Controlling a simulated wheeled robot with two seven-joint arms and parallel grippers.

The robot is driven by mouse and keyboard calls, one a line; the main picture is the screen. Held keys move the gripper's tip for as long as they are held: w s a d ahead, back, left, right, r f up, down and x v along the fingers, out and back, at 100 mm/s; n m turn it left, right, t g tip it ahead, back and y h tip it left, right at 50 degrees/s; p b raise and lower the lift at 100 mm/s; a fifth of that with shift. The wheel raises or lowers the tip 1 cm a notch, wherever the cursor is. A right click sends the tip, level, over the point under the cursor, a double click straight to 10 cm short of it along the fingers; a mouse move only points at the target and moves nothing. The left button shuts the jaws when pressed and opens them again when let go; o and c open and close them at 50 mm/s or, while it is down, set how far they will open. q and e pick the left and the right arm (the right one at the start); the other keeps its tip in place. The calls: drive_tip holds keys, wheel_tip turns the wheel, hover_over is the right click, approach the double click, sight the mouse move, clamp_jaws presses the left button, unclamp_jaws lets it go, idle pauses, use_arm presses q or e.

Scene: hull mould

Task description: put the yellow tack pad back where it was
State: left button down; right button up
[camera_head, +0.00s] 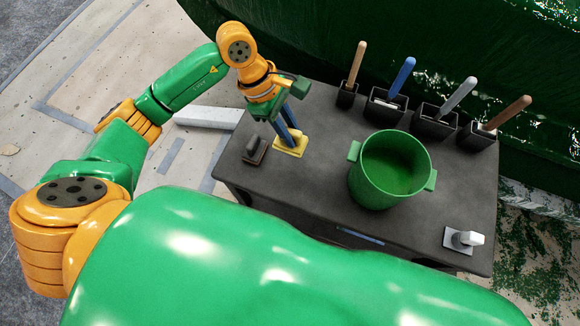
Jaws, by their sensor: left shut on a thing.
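The yellow tack pad (290,146) is at the left part of the dark table, at or just above its top; I cannot tell whether it touches. My left gripper (287,133) reaches down over it from the upper left and is shut on it. The fingers hide part of the pad's upper side. My right gripper is not in view.
A dark grey pad (255,150) sits just left of the yellow one on the dark table (310,190). A green pot (390,170) stands right of centre. Black holders with handled tools (387,103) line the back edge. A white-grey pad (463,240) is at front right. The green hull mould (480,45) rises behind.

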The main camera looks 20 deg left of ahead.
use_arm(q)
drive_tip(key=f, duration=0.3)
drive_tip(key=shift+s+d+f, duration=0.25)
drive_tip(key=shift+s+f, duration=0.05)
drive_tip(key=shift+s, duration=0.05)
wheel_tip(320, 180, down, 6)
drive_tip(key=shift+w+a+f, duration=0.1)
drive_tip(key=shift+w, duration=0.05)
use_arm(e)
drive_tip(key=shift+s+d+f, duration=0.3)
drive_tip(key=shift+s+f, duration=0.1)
use_arm(q)
drive_tip(key=shift+f+b, duration=0.15)
drive_tip(key=shift+b, duration=0.2)
drive_tip(key=c, duration=0.7)
unclamp_jaws()
drive_tip(key=shift+c, duration=0.2)
drive_tip(key=shift+r, duration=0.2)
drive_tip(key=v, duration=1.2)
drive_tip(key=shift+p, duration=0.35)
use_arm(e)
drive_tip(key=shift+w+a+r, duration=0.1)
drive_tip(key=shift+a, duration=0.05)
